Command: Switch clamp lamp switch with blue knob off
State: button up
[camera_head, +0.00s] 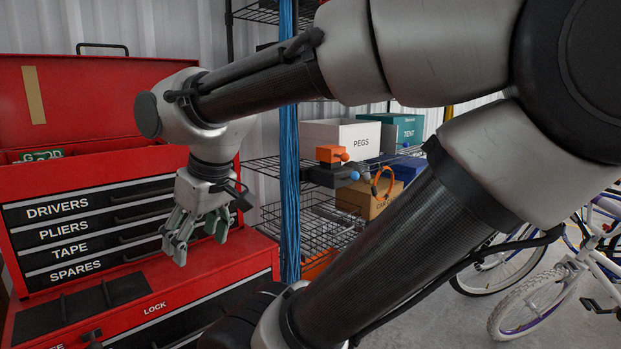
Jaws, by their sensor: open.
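A dark switch box (328,177) sits near the blue post, with a small blue knob (355,175) on its right end. Just above it is an orange switch box (327,153) with an orange knob (345,157). My gripper (198,240) hangs pointing down, open and empty, in front of the red tool chest. It is to the left of the blue post and lower than the switch boxes, apart from both. No lamp can be made out, and the switch's on or off state cannot be told.
The blue post (289,190) stands between my gripper and the switches. The red tool chest (150,310) fills the left. Wire shelving (310,222) holds a white PEGS box (330,133) and a TENT box (405,122). A bicycle (545,290) stands at right. My arm crosses the view.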

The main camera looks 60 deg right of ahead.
aim_at(354, 176)
jog(key=z, duration=2.05)
